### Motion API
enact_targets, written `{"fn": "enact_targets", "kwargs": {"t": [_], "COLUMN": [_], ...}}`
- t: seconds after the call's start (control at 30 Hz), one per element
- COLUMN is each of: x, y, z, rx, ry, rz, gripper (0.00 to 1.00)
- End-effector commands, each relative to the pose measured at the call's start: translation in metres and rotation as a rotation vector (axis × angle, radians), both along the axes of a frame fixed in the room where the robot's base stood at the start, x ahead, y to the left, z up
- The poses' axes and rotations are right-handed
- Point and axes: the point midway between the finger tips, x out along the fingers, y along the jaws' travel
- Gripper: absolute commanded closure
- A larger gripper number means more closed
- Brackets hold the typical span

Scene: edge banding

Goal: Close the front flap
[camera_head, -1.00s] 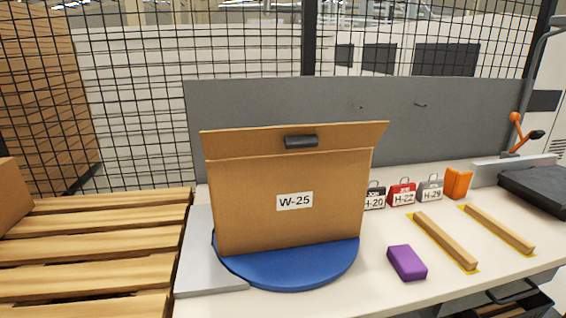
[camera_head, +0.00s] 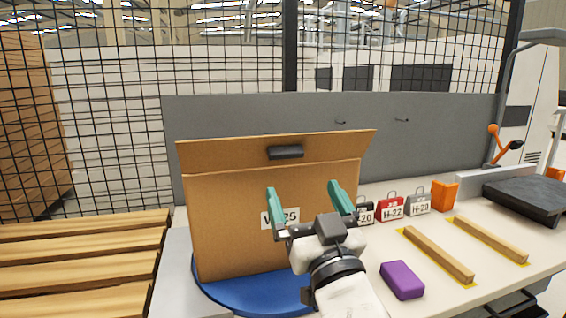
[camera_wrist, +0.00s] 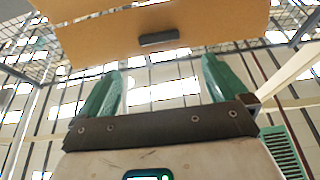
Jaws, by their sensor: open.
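A brown cardboard box (camera_head: 228,235) labelled W-25 stands on a blue round disc (camera_head: 238,298). Its front flap (camera_head: 220,155) stands up above the crease along the top of the front wall. A dark block (camera_head: 286,152) is on the flap. In the wrist view the flap (camera_wrist: 225,25) and the block (camera_wrist: 158,38) show at the top, beyond the fingertips. My gripper (camera_head: 303,187) is open and empty in front of the box, with its teal fingers pointing up, below the block. It partly covers the label. The inside of the box is hidden.
On the table to the right are a purple block (camera_head: 402,280), two wooden bars (camera_head: 438,254), small tagged H-items (camera_head: 391,207) and an orange piece (camera_head: 445,195). A grey panel (camera_head: 420,140) stands behind. A slatted wooden pallet (camera_head: 75,265) is at the left.

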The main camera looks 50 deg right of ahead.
Motion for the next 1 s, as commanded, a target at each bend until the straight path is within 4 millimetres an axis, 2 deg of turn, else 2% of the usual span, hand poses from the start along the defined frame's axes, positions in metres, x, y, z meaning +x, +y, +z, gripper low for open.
{"fn": "enact_targets", "kwargs": {"t": [0.5,0.7,1.0], "x": [0.065,0.076,0.077], "y": [-0.044,-0.051,-0.052], "z": [0.034,0.037,0.037], "rx": [0.001,0.003,0.003], "ry": [0.004,0.005,0.007], "rz": [-0.002,0.000,0.001], "gripper": [0.00,0.00,0.00]}}
